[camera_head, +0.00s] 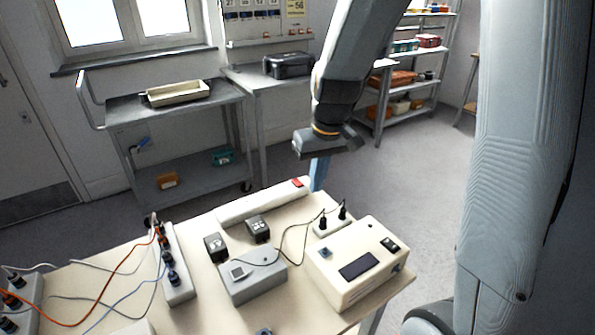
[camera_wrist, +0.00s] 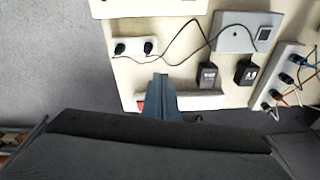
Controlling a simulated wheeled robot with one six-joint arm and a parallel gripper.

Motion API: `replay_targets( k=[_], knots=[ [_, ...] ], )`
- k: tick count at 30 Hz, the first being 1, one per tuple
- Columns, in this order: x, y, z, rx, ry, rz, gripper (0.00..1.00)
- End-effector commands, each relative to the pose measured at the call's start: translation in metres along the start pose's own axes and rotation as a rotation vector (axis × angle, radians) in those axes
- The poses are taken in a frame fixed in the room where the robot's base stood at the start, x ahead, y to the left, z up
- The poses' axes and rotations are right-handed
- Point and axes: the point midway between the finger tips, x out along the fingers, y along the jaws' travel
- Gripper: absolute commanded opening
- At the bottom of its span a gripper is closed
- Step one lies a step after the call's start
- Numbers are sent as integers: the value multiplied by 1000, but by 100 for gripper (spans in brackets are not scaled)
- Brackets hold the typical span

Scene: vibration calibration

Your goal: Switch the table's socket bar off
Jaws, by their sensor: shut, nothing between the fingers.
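The long white socket bar (camera_head: 255,204) lies along the far edge of the table (camera_head: 205,306). A red switch (camera_head: 297,182) sits at its right end. In the wrist view part of the bar (camera_wrist: 202,101) shows right of my fingers, and a bit of the red switch (camera_wrist: 140,98) shows left of them. My gripper (camera_head: 317,184) is shut and empty, its blue fingers pointing down beside the switch end of the bar. The fingers (camera_wrist: 161,82) cover part of the bar in the wrist view. I cannot tell whether they touch it, or the switch position.
Two black adapters (camera_head: 258,229) stand near the bar. A small two-plug strip (camera_head: 333,222), a grey box (camera_head: 252,283) and a cream instrument (camera_head: 345,285) are in front. A strip with blue plugs (camera_head: 181,289) and loose cables lie left. A trolley (camera_head: 125,109) stands beyond open floor.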

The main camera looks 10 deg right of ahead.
Motion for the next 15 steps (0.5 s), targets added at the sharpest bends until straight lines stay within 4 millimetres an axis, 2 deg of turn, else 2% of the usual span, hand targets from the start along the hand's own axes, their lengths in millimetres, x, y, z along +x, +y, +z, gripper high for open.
replay_targets(
  k=[1, 3, 6, 10, 15],
  knots=[
    [0, 7, -31, -25, 28, -5, 0],
    [0, 15, -70, -68, 70, -10, 0],
    [2, 26, -114, -118, 120, -10, 0],
    [3, 35, -147, -158, 160, -8, 0],
    [3, 37, -158, -173, 173, -7, 0]
  ],
)
